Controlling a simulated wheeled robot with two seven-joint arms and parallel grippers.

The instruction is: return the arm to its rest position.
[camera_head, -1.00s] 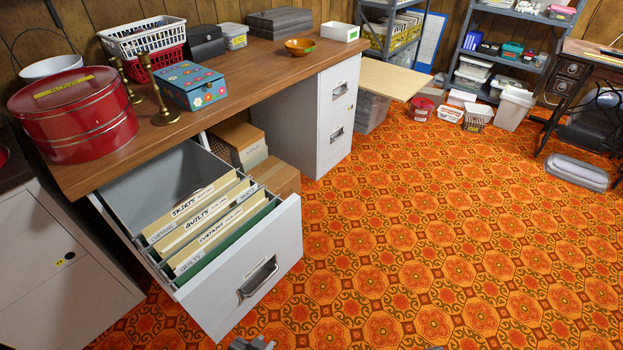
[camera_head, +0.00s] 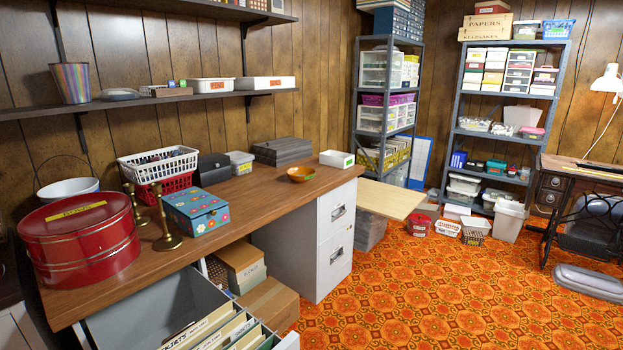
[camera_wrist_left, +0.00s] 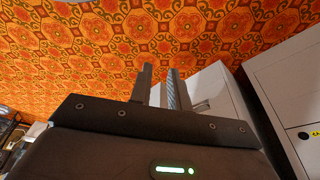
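My left gripper (camera_wrist_left: 160,75) shows in the left wrist view, with two thin fingers standing a small gap apart and nothing between them. The patterned floor lies beyond the fingertips. Neither gripper shows in the head view. The open file drawer (camera_head: 150,312) sticks out under the desk at the bottom left of the head view, with labelled folders (camera_head: 225,335) standing in it. Its front is mostly cut off by the picture's lower edge. A pale cabinet or drawer face (camera_wrist_left: 205,98) stands just beyond the gripper in the left wrist view.
The wooden desk (camera_head: 235,205) holds a red tin (camera_head: 80,245), brass candlesticks (camera_head: 163,225), a blue flowered box (camera_head: 196,209) and baskets. A white cabinet (camera_wrist_left: 292,85) stands at the right of the wrist view. The orange floor (camera_head: 440,300) is clear at centre right.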

